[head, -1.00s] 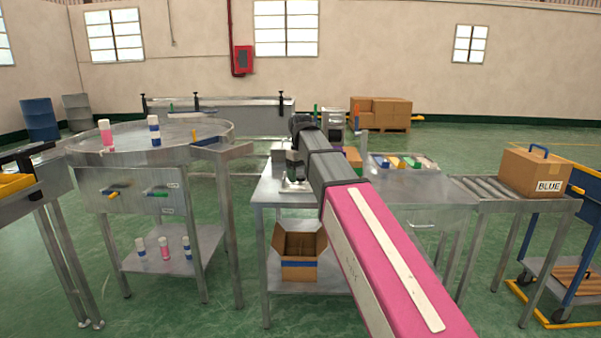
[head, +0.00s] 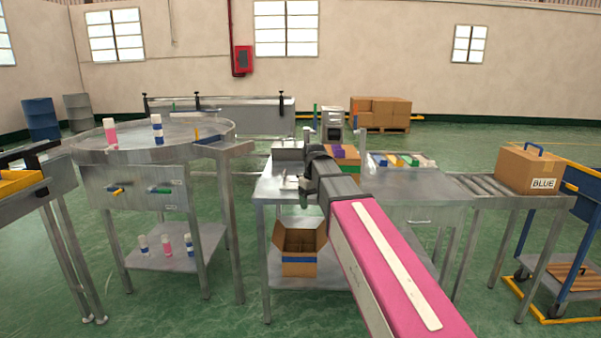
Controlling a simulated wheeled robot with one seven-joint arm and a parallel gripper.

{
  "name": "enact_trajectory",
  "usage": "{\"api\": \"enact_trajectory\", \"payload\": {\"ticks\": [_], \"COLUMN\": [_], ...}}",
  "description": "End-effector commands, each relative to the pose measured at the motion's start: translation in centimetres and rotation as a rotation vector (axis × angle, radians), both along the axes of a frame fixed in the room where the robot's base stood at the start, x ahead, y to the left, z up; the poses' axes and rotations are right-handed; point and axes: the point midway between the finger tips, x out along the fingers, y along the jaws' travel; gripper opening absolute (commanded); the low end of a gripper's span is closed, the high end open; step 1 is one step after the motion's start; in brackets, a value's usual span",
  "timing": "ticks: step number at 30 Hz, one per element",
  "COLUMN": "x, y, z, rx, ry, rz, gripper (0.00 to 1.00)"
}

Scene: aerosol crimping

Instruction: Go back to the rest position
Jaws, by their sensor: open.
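My gripper (head: 304,186) is at the end of my pink and grey arm, above the steel table (head: 275,190) in the middle. It is small in the view and partly hidden by my own arm; I see nothing held in it. The jaws are open. The table top near it shows bare metal, with a grey block-like fixture (head: 287,150) at its back.
A round steel table (head: 190,135) at left holds a pink can (head: 110,132) and a blue-banded can (head: 157,130). An open cardboard box (head: 299,262) sits on the lower shelf. A box marked BLUE (head: 530,169) stands on the roller conveyor (head: 480,186) at right.

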Motion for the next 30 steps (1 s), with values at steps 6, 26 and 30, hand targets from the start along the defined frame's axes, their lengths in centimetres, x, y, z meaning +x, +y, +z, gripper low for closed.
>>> {"api": "enact_trajectory", "payload": {"ticks": [6, 26, 30], "x": [-2.9, -15.3, -16.8], "y": [-3.8, -13.4, -14.2], "z": [-7.5, -25.7, -27.1], "rx": [-0.001, 0.001, 0.001], "ry": [0.004, 0.0, -0.002], "rz": [-0.111, -0.468, -0.506], "gripper": [0.71, 0.71, 0.71]}}
